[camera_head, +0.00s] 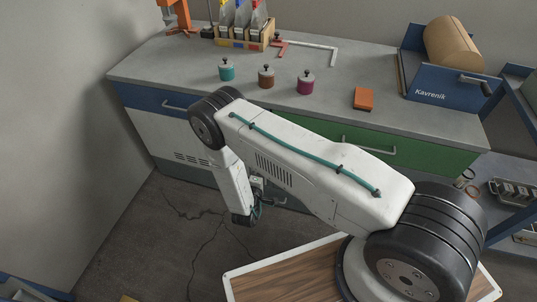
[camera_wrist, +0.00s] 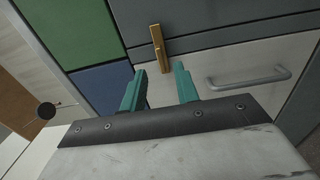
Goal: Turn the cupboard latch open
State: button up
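A brass latch (camera_wrist: 159,47) shows in the wrist view. It is a narrow upright bar, slightly tilted, on a grey cupboard front (camera_wrist: 205,20) near the seam between panels. My gripper (camera_wrist: 160,76) has two teal fingers spread apart with nothing between them. The fingertips lie just below the latch in the picture, one to each side of its lower end; I cannot tell how far away the latch is, but no contact shows. In the head view my arm hides part of the bench front, and I cannot make out the latch or the gripper's fingers there.
A grey bar handle (camera_wrist: 250,76) is right of the latch. The concrete bench (camera_head: 190,60) carries teal, brown and magenta lidded pots (camera_head: 266,77), an orange block (camera_head: 363,99), and a blue box (camera_head: 440,85) holding a cardboard-coloured roll. A wood-topped surface (camera_head: 290,280) is near my base.

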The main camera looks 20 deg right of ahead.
jog(key=x, duration=0.7)
jog(key=shift+w+a, duration=0.1)
jog(key=shift+w, duration=0.1)
